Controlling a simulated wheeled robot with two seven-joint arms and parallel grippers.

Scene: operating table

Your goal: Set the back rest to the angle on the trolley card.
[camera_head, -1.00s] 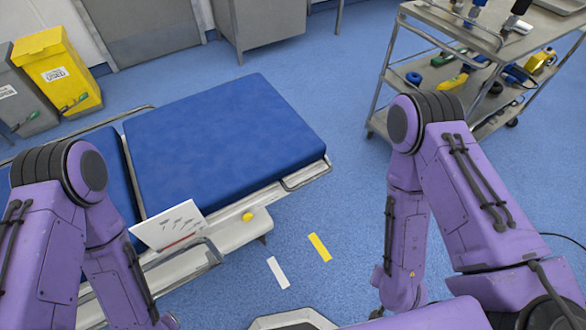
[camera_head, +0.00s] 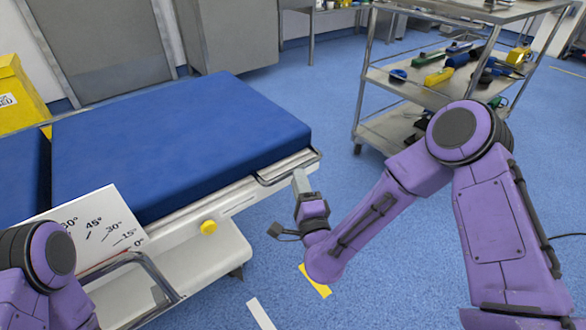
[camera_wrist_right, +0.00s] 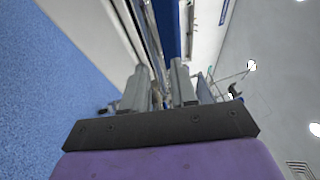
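The operating table has a large blue padded section (camera_head: 180,140), probably the back rest, lying flat. A white angle plate (camera_head: 98,222) stands at its near side, with marks from 0° up to 45° and a higher one partly hidden by my left arm. A yellow knob (camera_head: 208,227) sits on the table's side. My right gripper (camera_head: 299,180) is beside the metal rail (camera_head: 288,167) at the section's right end. My left gripper is out of view. I cannot see a readable trolley card.
A steel trolley (camera_head: 425,95) with tools on its shelves stands at the back right. A yellow bin (camera_head: 18,100) is at the far left and a grey cabinet (camera_head: 230,35) behind the table. Blue floor (camera_head: 400,270) is open to the right of the table.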

